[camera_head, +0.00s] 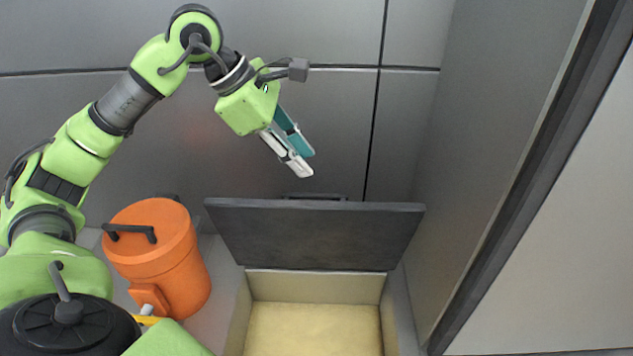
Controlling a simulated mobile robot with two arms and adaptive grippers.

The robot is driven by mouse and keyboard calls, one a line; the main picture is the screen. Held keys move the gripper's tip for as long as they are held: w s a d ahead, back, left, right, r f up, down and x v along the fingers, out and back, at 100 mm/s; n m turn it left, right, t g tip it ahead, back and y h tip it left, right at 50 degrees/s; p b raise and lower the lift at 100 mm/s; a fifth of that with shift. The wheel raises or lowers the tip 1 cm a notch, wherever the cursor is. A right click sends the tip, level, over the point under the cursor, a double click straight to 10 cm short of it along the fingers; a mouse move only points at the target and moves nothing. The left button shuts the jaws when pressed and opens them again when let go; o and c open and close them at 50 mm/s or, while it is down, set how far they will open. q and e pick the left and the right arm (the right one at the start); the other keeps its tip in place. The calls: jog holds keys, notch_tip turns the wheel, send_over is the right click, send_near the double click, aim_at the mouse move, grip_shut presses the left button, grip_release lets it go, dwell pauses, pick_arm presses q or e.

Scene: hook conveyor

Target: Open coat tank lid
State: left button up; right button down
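The coat tank lid is a dark grey panel (315,235) that stands raised at the back of the tank (315,283). The tank's opening shows below it, with pale walls and a yellowish bottom or content (315,328). A small dark bracket or handle (316,196) shows at the lid's top edge. My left gripper (306,164) is above the lid, apart from it, with a teal finger and a white finger pointing down and right. The fingers look close together, with nothing seen between them. My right gripper is not in view.
An orange canister (160,262) with a black handle stands left of the tank, under my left arm. Grey panelled walls (300,125) close off the back, and a dark vertical frame edge (530,180) runs along the right.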

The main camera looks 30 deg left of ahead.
pick_arm(q)
jog(key=a+y, duration=0.1)
jog(key=a, duration=0.3)
jog(key=p, duration=0.3)
send_near(314, 195)
jog(key=shift+y, duration=0.3)
jog(key=x, duration=0.6)
jog(key=shift+w+d+f, duration=0.1)
jog(key=shift+w+d, duration=0.05)
jog(key=shift+d, duration=0.15)
jog(key=shift+w+d+f, duration=0.1)
jog(key=shift+w+f, duration=0.15)
jog(key=shift+f, duration=0.4)
grip_shut()
